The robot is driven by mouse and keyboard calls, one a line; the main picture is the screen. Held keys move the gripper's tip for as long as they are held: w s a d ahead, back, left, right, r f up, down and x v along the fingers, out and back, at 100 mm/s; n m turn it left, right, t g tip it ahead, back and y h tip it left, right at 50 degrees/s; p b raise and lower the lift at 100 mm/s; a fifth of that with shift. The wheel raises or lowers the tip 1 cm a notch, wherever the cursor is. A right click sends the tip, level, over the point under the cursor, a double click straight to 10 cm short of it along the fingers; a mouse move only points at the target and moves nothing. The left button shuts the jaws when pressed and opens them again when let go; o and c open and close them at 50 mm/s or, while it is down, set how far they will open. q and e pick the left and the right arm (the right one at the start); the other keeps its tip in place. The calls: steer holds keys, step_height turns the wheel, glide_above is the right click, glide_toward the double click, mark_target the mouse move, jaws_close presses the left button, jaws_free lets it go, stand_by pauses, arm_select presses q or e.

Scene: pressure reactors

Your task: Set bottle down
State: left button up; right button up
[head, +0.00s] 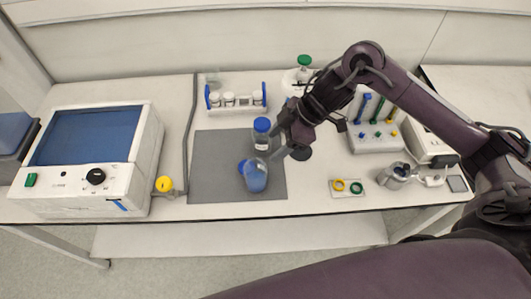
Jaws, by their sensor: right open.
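A clear bottle with a blue cap (262,134) stands upright at the right side of the grey mat (212,165). Another blue-capped container with blue contents (257,178) is at the mat's front right; its cap side points left, and it looks tilted or lying. My right gripper (277,154) is open, just right of and between these two, its fingers pointing left over the mat's right edge. I cannot tell whether it touches either one. My left gripper is not in view.
A white device with a blue window (85,137) stands left, beside a yellow-knobbed pipe (165,184). A rack of white-capped vials (235,99) is behind the mat. Right are a pipette stand (376,138), a ring plate (347,188) and a metal vessel (397,173). The mat's left half is clear.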

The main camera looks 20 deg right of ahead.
steer(key=shift+v, duration=2.05)
steer(key=shift+a, duration=0.1)
